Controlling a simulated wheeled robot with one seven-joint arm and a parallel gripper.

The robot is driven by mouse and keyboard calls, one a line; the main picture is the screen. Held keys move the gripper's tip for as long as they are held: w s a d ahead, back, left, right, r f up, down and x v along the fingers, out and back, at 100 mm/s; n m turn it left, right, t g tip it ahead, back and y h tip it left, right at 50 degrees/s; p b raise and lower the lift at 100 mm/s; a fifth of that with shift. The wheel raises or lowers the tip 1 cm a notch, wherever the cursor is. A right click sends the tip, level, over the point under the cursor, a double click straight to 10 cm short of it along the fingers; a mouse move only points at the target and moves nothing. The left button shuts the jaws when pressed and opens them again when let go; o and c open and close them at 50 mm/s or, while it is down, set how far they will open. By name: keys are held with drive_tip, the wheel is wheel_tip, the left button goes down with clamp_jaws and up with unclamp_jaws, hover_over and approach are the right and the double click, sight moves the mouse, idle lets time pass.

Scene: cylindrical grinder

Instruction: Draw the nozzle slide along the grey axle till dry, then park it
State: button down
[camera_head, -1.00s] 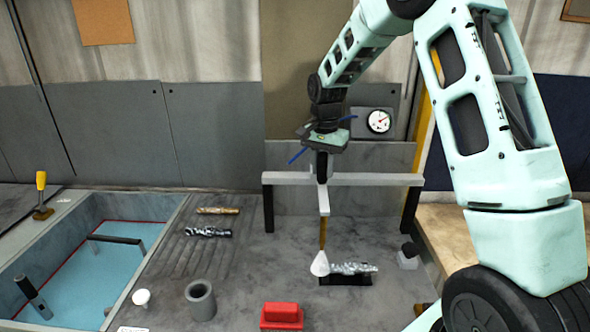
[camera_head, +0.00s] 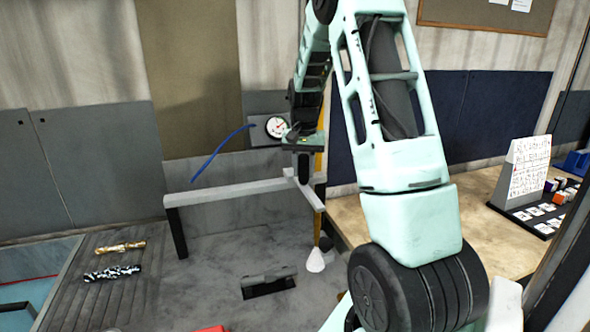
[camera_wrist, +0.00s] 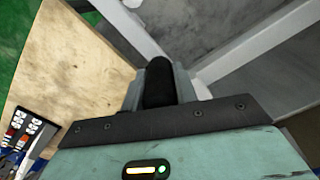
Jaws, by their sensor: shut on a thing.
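My gripper (camera_head: 303,160) is shut on the black handle of the nozzle slide (camera_head: 308,193), at the right end of the long grey rail (camera_head: 225,190). The handle (camera_wrist: 159,82) also shows between the jaws in the wrist view. A brown tube hangs from the slide down to a white cone nozzle (camera_head: 315,262). The nozzle is beyond the right end of the grey axle (camera_head: 268,274), which lies over a dark slot in the bench. The axle looks plain grey, without white patches, though it is small in view.
A gold axle (camera_head: 120,248) and a black-and-white axle (camera_head: 112,273) lie on the grooved bench at left. A round gauge (camera_head: 275,127) is on the wall, with a blue hose (camera_head: 220,155) beside it. A wooden table (camera_head: 385,215) with a card stand (camera_head: 528,165) is at right.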

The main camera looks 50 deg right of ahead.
drive_tip(key=shift+r, duration=0.1)
drive_tip(key=c, duration=1.1)
unclamp_jaws()
wheel_tip(320, 180, up, 17)
drive_tip(key=b, duration=0.3)
drive_tip(key=shift+r, duration=0.15)
